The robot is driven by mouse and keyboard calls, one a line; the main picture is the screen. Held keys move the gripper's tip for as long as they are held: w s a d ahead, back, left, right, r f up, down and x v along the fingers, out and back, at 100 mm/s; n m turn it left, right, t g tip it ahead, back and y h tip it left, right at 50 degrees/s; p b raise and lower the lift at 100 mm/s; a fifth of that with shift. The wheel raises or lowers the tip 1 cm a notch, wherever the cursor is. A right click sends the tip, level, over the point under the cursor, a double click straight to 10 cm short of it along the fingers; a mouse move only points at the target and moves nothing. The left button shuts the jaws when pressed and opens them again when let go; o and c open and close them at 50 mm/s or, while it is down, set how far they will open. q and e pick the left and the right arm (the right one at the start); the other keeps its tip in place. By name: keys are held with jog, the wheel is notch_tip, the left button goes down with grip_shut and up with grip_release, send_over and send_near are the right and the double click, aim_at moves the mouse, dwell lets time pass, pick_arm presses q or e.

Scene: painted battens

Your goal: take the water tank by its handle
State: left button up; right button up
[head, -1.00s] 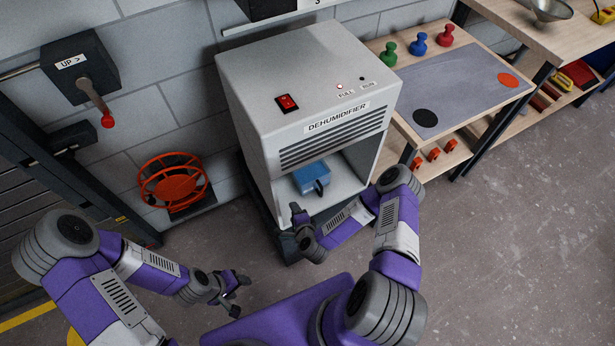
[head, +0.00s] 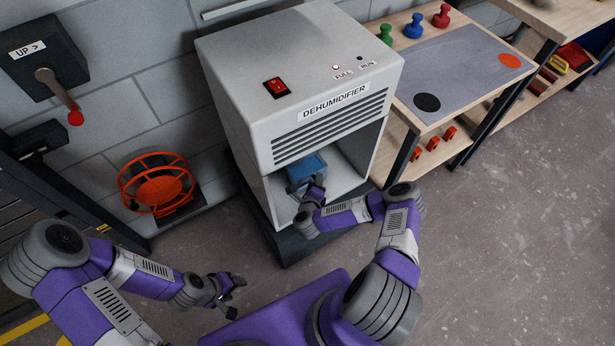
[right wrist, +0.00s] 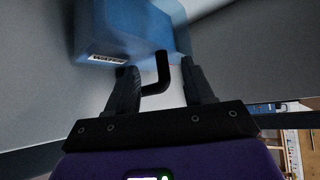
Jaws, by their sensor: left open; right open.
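The blue water tank (head: 306,172) sits inside the open lower bay of the grey dehumidifier (head: 297,90). In the right wrist view the tank (right wrist: 120,28) carries a WATER label, and its black handle (right wrist: 162,75) lies between the two fingers of my right gripper (right wrist: 160,88). The fingers stand apart on either side of the handle; I cannot tell whether either touches it. In the head view my right gripper (head: 312,192) is at the tank's front and hides the handle. My left gripper (head: 234,287) is open and empty over the floor, left of the dehumidifier.
The bay's side walls stand close around my right gripper. An orange reel (head: 158,187) is on the wall at left, near a lever box (head: 45,62). A bench with a grey mat (head: 450,75) and colored knobs stands right. The floor in front is clear.

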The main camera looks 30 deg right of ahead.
grip_shut()
dwell(0.3)
jog(key=shift+s+f, duration=0.1)
jog(key=shift+f, duration=0.1)
dwell(0.9)
jog(key=shift+r, duration=0.1)
